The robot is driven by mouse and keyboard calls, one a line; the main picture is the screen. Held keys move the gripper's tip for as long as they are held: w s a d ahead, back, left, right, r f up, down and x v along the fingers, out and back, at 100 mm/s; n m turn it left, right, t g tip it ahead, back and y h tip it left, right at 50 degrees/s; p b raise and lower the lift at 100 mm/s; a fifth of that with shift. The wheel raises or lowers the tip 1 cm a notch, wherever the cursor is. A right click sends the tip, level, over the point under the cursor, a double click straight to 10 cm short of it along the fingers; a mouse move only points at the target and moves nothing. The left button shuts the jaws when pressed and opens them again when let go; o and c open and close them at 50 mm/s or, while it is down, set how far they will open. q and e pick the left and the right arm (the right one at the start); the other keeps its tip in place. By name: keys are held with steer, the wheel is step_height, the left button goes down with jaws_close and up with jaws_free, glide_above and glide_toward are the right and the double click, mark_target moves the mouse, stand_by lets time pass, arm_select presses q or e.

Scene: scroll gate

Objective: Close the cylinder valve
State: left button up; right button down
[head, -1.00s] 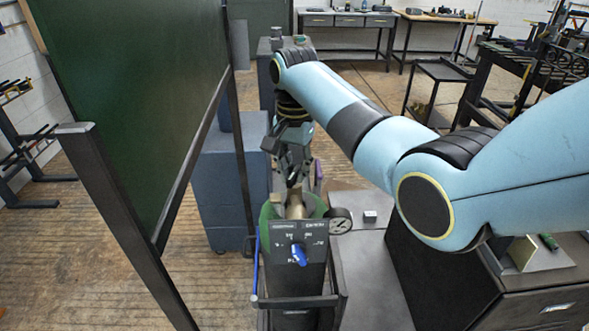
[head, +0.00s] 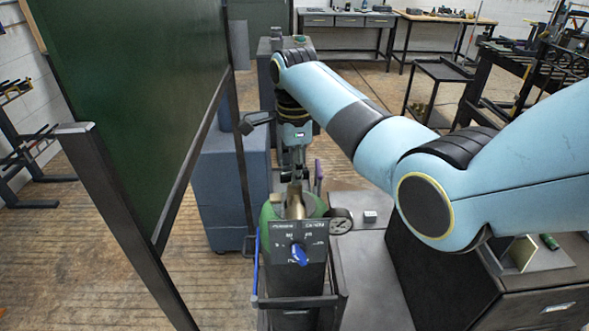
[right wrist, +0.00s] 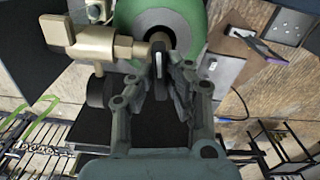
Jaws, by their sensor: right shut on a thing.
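The green cylinder (head: 270,212) stands upright in a cart, with a brass valve (head: 297,207) on top. In the right wrist view the brass valve body (right wrist: 90,46) lies left of my fingers, above the green cylinder shoulder (right wrist: 190,22). My right gripper (head: 293,177) points down at the valve's top. It is shut on a small dark valve handle (right wrist: 160,58), whose pale edge shows between the fingertips in the right wrist view. The fingers hide part of the handle. My left gripper is not in view.
A round gauge (head: 340,221) sits right of the cylinder. A panel with a blue knob (head: 299,254) is in front of it. A dark green board (head: 135,90) in a metal frame stands close on the left. Blue-grey cabinets (head: 222,190) stand behind.

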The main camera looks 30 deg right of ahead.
steer(key=shift+m, duration=1.1)
steer(key=c, duration=1.3)
jaws_free()
steer(key=shift+c, duration=0.2)
steer(key=shift+r, duration=0.1)
step_height(320, 180, up, 7)
steer(key=shift+r, duration=0.15)
